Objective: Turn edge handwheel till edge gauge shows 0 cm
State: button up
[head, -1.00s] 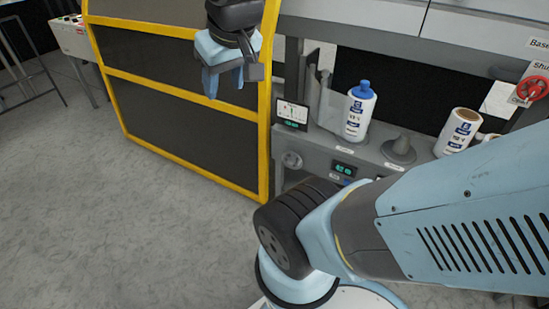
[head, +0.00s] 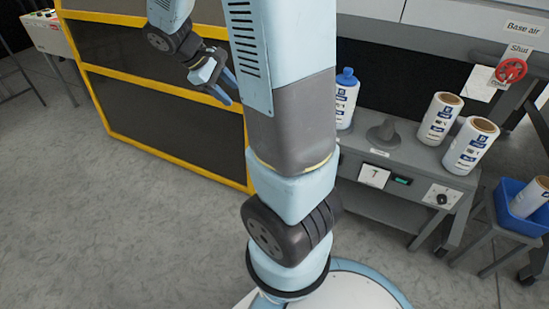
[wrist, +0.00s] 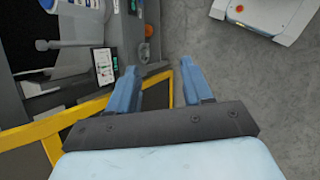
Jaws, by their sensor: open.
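My gripper (head: 229,88) is open and empty, in front of the yellow-framed dark panel in the head view. In the wrist view its two fingers (wrist: 158,66) are spread apart with nothing between them. A small round grey handwheel (wrist: 145,52) is just beyond the fingers, apart from them, on the machine's side. A dark gauge with a green readout (wrist: 133,6) is at the top of the wrist view, too small to read. In the head view another green readout (head: 402,181) and a black knob (head: 441,198) are on the grey bench front. I cannot read which is labelled edge.
A white bottle with a blue cap (head: 346,97) and white rolls (head: 439,118) stand on the bench. A red handwheel (head: 511,70) is at the right, above a blue bin (head: 515,222). A yellow frame (wrist: 150,95) passes below the fingers.

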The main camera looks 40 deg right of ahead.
jog(key=w+d+f+n+h, duration=0.3)
jog(key=d+f+n, duration=0.1)
jog(key=f, duration=0.5)
jog(key=w+d+f+n+h, duration=0.3)
jog(key=w+f+n+h, duration=0.1)
jog(key=f, duration=0.4)
jog(key=w+d+f+n+h, duration=0.3)
jog(key=d+f+n, duration=0.1)
jog(key=f, duration=0.5)
jog(key=s+d+f+n+t, duration=0.2)
jog(key=f+n+t, duration=0.45)
jog(key=f, duration=0.65)
jog(key=s+d+f+n+t, duration=0.2)
jog(key=f+n+t, duration=0.1)
jog(key=f+n, duration=0.8)
jog(key=w+d+f+m, duration=0.1)
jog(key=w+d, duration=0.1)
jog(key=d, duration=0.4)
jog(key=w+d+f+m, duration=0.1)
jog(key=w+d, duration=0.2)
jog(key=d, duration=0.4)
jog(key=shift+w+h, duration=0.25)
jog(key=shift+h, duration=0.05)
jog(key=shift+c, duration=0.3)
